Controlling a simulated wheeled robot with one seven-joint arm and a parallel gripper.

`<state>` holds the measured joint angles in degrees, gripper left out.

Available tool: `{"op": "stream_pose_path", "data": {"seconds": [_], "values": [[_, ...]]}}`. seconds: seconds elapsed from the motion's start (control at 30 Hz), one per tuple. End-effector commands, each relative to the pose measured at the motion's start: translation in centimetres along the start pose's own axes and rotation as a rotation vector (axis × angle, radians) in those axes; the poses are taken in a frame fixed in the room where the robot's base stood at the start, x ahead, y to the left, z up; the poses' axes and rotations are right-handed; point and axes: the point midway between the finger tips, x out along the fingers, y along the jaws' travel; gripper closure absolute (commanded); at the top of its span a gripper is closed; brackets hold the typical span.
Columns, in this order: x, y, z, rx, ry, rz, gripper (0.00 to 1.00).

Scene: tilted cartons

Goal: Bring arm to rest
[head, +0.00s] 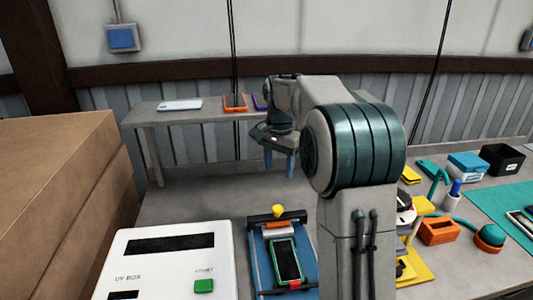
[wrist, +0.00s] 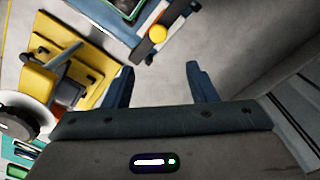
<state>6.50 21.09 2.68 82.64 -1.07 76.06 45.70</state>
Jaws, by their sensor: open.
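My gripper (head: 280,163) hangs from my bent arm in the middle of the head view, in front of the grey table at the back. Its two blue fingers point down. In the wrist view my gripper (wrist: 163,85) shows its fingers wide apart with only grey floor or bench surface between them. It is open and holds nothing. My upper arm and elbow hide part of the bench on the right in the head view.
A white UV box (head: 167,265) and brown cartons (head: 60,190) stand left. A blue fixture (head: 262,250) holds a phone (head: 286,262). The back table (head: 190,115) carries a white device (head: 180,105) and an orange tray (head: 235,108). Small tools crowd the right bench.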

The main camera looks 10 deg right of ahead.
Motion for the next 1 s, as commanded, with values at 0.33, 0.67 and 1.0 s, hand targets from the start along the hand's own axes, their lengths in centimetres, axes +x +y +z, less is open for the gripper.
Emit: {"op": "stream_pose_path", "data": {"seconds": [0.33,0.67,1.0], "values": [[-2.1,4.5,6.1,-0.227,0.064,-0.044,0.48],[-1.6,11.2,13.7,-0.515,0.150,-0.087,0.48],[2.0,17.6,20.4,-0.781,0.240,-0.118,0.48]]}}
